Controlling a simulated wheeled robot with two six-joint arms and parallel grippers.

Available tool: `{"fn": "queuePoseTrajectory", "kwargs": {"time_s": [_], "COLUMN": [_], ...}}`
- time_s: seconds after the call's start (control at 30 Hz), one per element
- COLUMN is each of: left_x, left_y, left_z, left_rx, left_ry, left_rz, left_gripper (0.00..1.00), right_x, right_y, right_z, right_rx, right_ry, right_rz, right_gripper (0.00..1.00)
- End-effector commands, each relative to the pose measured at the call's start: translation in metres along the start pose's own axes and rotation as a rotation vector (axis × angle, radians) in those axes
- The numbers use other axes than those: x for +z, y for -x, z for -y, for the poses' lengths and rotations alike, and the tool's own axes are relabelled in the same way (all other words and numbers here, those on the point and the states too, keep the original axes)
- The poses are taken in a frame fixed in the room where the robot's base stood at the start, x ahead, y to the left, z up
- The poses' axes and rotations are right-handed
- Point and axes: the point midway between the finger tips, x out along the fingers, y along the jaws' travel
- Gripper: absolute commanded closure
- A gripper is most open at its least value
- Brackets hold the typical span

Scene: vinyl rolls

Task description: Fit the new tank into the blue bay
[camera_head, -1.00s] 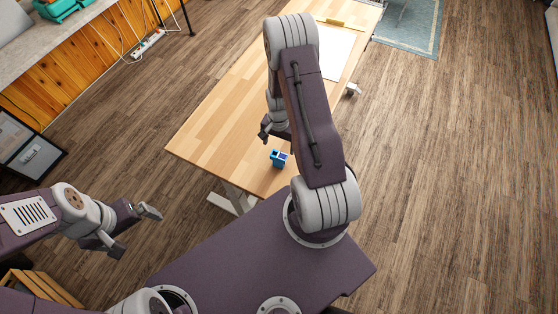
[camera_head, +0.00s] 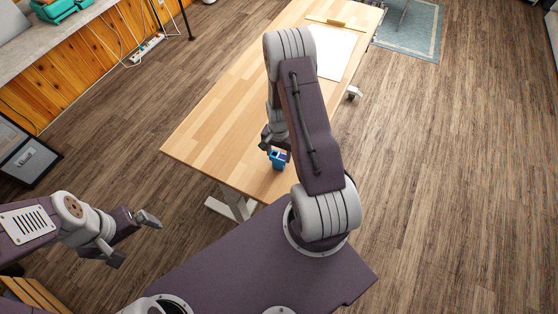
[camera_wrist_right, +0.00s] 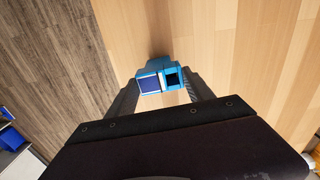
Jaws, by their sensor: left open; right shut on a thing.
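A small light-blue block (camera_head: 278,160) stands on the near end of the wooden table. In the right wrist view, the block (camera_wrist_right: 163,67) shows a navy square face on the left and a dark square opening on the right. I cannot tell whether the navy part is a separate tank. My right gripper (camera_head: 273,147) is down at the block. In the wrist view its fingers lie on either side of the block, shut on it. My left gripper (camera_head: 134,238) is open and empty, off the table at the left. No separate loose tank can be made out.
The wooden table (camera_head: 215,125) is mostly bare. A white sheet (camera_head: 331,52) and a yellowish bar (camera_head: 328,21) lie at its far end. A counter (camera_head: 60,40) with teal objects runs along the left. A wooden crate (camera_head: 35,293) is at lower left.

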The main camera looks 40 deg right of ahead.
Motion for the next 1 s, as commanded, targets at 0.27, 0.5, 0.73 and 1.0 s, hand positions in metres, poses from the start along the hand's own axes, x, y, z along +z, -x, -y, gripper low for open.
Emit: {"fn": "queuePoseTrajectory", "kwargs": {"time_s": [0.27,0.5,0.73,1.0], "left_x": [0.000,0.000,-0.001,-0.002], "left_y": [0.000,0.000,0.007,0.018], "left_z": [0.000,0.000,0.000,0.000], "left_rx": [0.000,0.000,0.000,0.000], "left_ry": [0.000,0.000,0.000,0.000], "left_rz": [0.000,0.000,0.000,0.000], "left_gripper": [0.00,0.00,0.00,0.00], "right_x": [0.000,0.000,0.000,0.000], "right_y": [0.000,0.000,0.008,0.022], "right_z": [0.000,0.000,0.000,0.000], "right_rx": [0.000,0.000,0.000,0.000], "right_ry": [0.000,0.000,0.000,0.000], "right_rz": [0.000,0.000,0.000,0.000], "right_gripper": [1.00,1.00,1.00,1.00]}}
